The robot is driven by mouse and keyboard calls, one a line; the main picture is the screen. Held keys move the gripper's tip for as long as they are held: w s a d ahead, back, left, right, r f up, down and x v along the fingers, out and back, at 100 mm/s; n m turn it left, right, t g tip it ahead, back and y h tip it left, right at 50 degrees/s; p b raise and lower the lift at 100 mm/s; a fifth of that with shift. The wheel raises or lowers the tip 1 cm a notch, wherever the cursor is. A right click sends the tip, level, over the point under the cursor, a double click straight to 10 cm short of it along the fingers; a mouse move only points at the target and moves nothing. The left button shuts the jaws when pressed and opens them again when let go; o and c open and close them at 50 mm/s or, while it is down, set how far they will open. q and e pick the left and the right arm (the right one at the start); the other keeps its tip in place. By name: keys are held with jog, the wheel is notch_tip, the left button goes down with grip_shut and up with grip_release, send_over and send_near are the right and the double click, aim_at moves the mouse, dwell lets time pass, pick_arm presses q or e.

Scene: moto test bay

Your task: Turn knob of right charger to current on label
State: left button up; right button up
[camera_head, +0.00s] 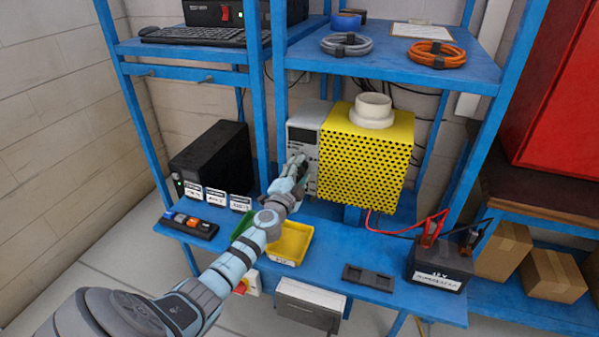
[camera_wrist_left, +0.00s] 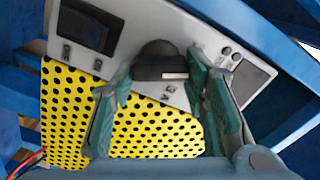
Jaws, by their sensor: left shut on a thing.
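My left gripper (camera_head: 296,168) is at the grey front panel (camera_head: 304,132) of the yellow perforated unit (camera_head: 366,155) on the blue bench. In the left wrist view my left gripper (camera_wrist_left: 160,72) has its two fingers on either side of a dark round knob (camera_wrist_left: 158,50) and is shut on it. The same panel has a dark display (camera_wrist_left: 86,26) and small switches. The knob's setting and the panel's markings are too small to read. My right gripper is not in view.
A black box (camera_head: 212,158) with white labels in front stands at the left. A yellow tray (camera_head: 291,243) lies below my left wrist. A black battery (camera_head: 438,266) with red and black clamps stands at the right. Blue rack posts flank the unit; a shelf (camera_head: 400,62) is above.

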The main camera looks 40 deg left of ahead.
pick_arm(q)
jog(key=m, duration=0.5)
jog(key=shift+f, duration=0.15)
dwell(0.3)
jog(key=o, duration=1.1)
jog(key=shift+o, duration=0.2)
jog(key=v, duration=1.2)
